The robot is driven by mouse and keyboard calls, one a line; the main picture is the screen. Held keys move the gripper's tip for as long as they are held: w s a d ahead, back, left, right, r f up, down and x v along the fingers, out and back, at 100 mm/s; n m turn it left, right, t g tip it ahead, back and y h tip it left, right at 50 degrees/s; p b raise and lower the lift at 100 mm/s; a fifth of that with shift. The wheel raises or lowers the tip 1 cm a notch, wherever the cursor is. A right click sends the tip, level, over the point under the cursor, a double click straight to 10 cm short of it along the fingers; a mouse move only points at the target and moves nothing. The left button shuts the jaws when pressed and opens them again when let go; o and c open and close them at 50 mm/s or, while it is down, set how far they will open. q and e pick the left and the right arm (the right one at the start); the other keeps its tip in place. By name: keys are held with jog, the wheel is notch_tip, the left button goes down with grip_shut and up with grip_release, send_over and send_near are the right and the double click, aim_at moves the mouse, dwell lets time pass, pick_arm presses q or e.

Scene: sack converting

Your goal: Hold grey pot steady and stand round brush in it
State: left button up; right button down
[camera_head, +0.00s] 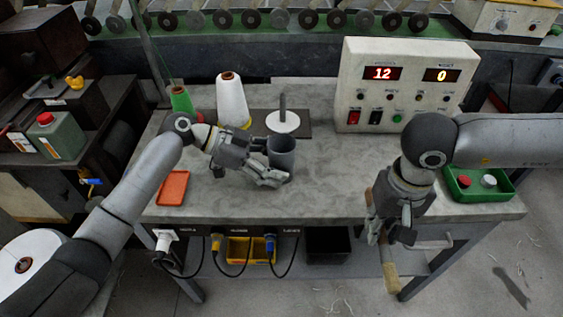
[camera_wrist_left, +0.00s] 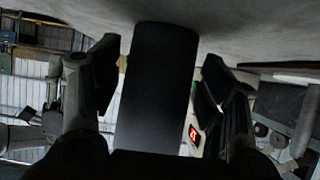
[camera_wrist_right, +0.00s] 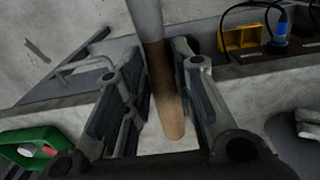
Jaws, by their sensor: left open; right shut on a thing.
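The grey pot (camera_head: 282,152) stands upright on the grey table. My left gripper (camera_head: 270,172) is at the pot, its fingers open on either side of it. In the left wrist view the dark pot (camera_wrist_left: 158,85) stands between the fingers (camera_wrist_left: 158,78), with gaps visible beside it. My right gripper (camera_head: 388,232) is shut on the round brush, in front of the table's front edge. The brush's tan end (camera_head: 390,278) hangs below the fingers. In the right wrist view the brush (camera_wrist_right: 165,95) passes between the fingers, pale above and brown below.
A white disc with a post (camera_head: 283,121) stands behind the pot. White (camera_head: 232,100) and green (camera_head: 181,99) cones stand at the back left. An orange tray (camera_head: 173,187) lies left, a green tray (camera_head: 460,192) right. A control box (camera_head: 405,85) stands behind.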

pick_arm(q)
jog(key=shift+d+f, duration=0.15)
jog(key=shift+d, duration=0.15)
jog(key=c, duration=0.7)
jog(key=shift+c, duration=0.2)
